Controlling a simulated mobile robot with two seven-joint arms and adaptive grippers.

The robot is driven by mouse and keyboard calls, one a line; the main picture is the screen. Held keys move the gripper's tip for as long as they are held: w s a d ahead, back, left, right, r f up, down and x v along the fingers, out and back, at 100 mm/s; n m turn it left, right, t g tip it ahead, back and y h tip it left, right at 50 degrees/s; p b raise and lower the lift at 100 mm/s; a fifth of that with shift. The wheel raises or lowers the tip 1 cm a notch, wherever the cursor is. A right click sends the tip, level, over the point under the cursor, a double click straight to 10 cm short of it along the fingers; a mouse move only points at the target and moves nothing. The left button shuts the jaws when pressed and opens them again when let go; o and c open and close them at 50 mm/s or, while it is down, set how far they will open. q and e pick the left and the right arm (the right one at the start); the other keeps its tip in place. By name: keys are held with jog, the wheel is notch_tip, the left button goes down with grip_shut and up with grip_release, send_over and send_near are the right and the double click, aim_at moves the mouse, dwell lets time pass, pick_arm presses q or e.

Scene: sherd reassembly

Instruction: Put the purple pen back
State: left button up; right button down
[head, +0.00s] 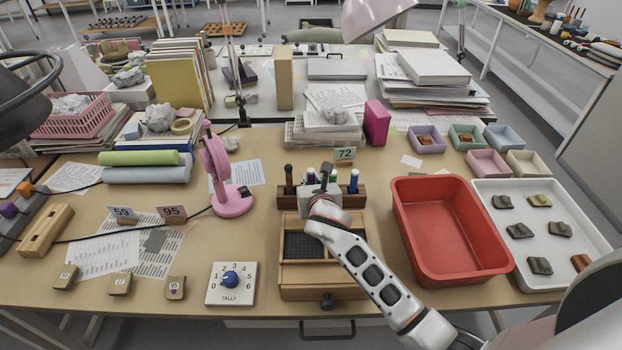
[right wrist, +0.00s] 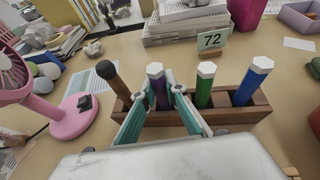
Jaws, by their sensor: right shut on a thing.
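The purple pen (right wrist: 160,94) with a white hexagonal cap stands upright at the wooden pen rack (right wrist: 240,116), between a dark brown-handled tool (right wrist: 115,78) and the green pen (right wrist: 202,88). My right gripper (right wrist: 158,98) is shut on the purple pen, with one teal finger on each side. The pen's lower end is hidden, so I cannot tell how deep it sits. The blue pen (right wrist: 250,84) stands at the right end. In the head view my right gripper (head: 321,194) is over the rack (head: 353,200) and covers the purple pen. My left gripper is not in view.
A 72 sign (head: 345,154) stands behind the rack. A wooden box with a dark mesh (head: 300,246) is in front. A pink fan (head: 232,200) stands to the left, and a red tray (head: 455,272) to the right. A tally dial (head: 231,283) lies front left.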

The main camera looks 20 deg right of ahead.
jog(key=shift+f, duration=0.4)
jog(key=c, duration=2)
grip_release()
jog(key=shift+c, duration=0.2)
jog(key=shift+r, duration=0.55)
jog(key=p+v, duration=0.1)
jog(key=v, duration=0.9)
jog(key=shift+s+r+p, duration=0.15)
jog(key=shift+s+p, duration=0.2)
jog(key=shift+s+r, duration=0.25)
jog(key=shift+s, duration=0.35)
jog(key=shift+a, duration=0.1)
